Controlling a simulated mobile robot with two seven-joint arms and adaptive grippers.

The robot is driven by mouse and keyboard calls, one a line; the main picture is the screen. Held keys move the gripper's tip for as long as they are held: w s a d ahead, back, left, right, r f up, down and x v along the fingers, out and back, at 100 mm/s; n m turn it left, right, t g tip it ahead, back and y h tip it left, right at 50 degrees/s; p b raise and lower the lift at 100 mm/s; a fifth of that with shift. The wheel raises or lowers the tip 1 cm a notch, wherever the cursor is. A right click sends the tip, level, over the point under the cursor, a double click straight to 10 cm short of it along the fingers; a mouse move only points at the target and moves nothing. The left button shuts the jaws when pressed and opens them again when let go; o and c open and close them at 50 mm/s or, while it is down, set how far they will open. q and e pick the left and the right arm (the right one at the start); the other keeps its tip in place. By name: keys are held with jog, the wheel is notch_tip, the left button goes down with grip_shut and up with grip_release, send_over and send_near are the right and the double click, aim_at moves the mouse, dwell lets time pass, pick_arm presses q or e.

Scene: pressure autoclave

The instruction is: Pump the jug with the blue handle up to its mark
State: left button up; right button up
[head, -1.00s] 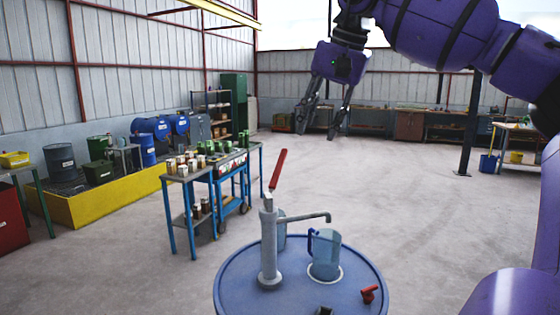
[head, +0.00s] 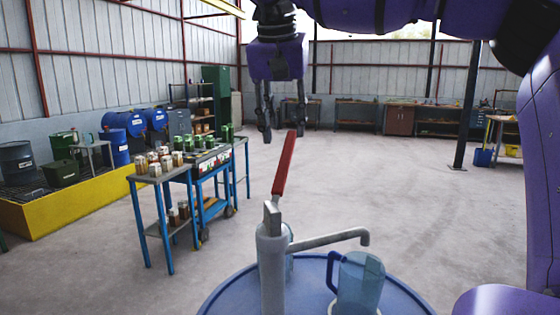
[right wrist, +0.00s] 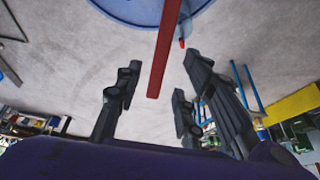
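The jug with the blue handle (head: 358,284) stands upright on the blue drum (head: 226,296), below the end of the pump's spout (head: 340,238). It looks clear and bluish; I cannot tell its level or mark. The grey hand pump (head: 271,262) stands on the drum with its red lever (head: 285,163) raised and tilted. My right gripper (head: 284,138) points down with fingers apart, near the lever's top end. In the right wrist view the red lever (right wrist: 165,50) reaches toward the open, empty fingers (right wrist: 160,100). My left gripper is not in view.
Another clear vessel (head: 289,262) stands partly hidden behind the pump. A blue cart (head: 207,168) with jars and cans is at left, by a yellow containment tray (head: 80,197) with drums. The floor beyond the drum is clear.

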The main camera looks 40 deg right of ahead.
aim_at(287, 151)
jog(key=shift+w+f, duration=0.2)
jog(key=x, duration=0.7)
jog(key=shift+s+d+f, duration=0.15)
jog(key=shift+f, duration=0.05)
grip_shut()
